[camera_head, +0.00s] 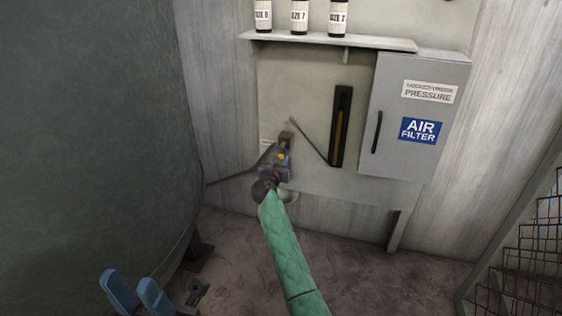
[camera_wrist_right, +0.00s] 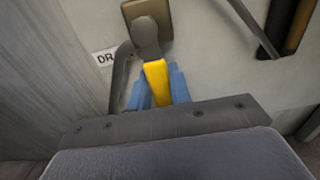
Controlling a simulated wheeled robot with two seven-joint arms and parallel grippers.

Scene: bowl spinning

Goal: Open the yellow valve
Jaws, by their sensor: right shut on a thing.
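The yellow valve handle (camera_wrist_right: 156,80) shows in the right wrist view, its upper end joined to a grey rounded fitting in front of a brown block. My right gripper (camera_wrist_right: 160,88) has its blue fingers on both sides of the handle and is shut on it. In the head view, only a small yellow part of the valve (camera_head: 281,157) shows, by the right gripper (camera_head: 278,167) at the end of the green-sleeved arm. The lower handle is hidden by the gripper. My left gripper (camera_head: 138,294) is at the bottom left, its blue fingers apart, empty and away from the valve.
A grey cabinet (camera_head: 372,150) labelled "AIR FILTER" is right of the valve, beside a dark slotted gauge (camera_head: 341,125). A shelf (camera_head: 330,41) with bottles is above. A large dark tank (camera_head: 90,120) fills the left. A wire rack (camera_head: 530,240) stands at right.

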